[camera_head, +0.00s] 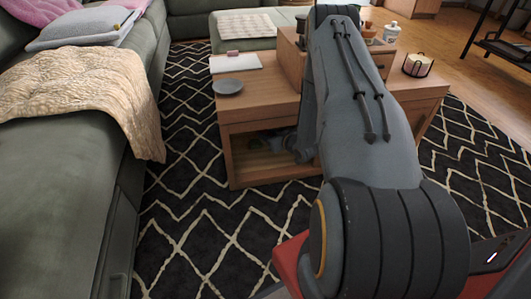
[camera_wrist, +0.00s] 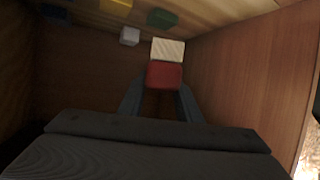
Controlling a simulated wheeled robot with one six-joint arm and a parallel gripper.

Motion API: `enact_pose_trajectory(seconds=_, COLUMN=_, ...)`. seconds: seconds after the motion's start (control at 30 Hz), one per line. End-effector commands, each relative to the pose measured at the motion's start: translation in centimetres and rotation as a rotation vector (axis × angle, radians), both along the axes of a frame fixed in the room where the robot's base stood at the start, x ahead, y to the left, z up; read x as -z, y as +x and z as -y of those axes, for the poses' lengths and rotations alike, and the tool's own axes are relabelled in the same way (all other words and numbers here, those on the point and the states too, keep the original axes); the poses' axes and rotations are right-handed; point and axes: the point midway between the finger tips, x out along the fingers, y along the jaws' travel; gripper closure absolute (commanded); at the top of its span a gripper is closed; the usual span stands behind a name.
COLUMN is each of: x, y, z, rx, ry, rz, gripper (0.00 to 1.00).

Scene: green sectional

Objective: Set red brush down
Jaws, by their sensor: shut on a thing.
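The red brush (camera_wrist: 165,74) is between the two fingers of my gripper (camera_wrist: 160,95) in the wrist view. A pale, whitish block-like part (camera_wrist: 168,48) shows right at its far end; I cannot tell whether it belongs to the brush. My gripper is shut on the brush, inside a dim brown wooden compartment. In the head view my arm reaches down to the wooden coffee table (camera_head: 236,163) and its open shelf. The brush cannot be made out there. Whether the brush touches the shelf floor is unclear.
In the wrist view, a small grey-white block (camera_wrist: 130,36), a yellow block (camera_wrist: 117,5) and a green block (camera_wrist: 162,18) lie beyond the brush. A wooden wall (camera_wrist: 245,75) is close on the right. In the head view, a grey plate (camera_head: 228,87) sits on the table.

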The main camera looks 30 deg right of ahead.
Motion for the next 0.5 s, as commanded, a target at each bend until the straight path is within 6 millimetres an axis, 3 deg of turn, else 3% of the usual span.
enact_pose_trajectory(seconds=0.3, x=5.4, y=-0.3, z=1.1, rx=0.014, ry=0.0, rz=-0.001, gripper=0.94)
enact_pose_trajectory(seconds=0.5, x=7.1, y=-0.3, z=1.0, rx=0.012, ry=0.001, rz=0.0, gripper=0.94)
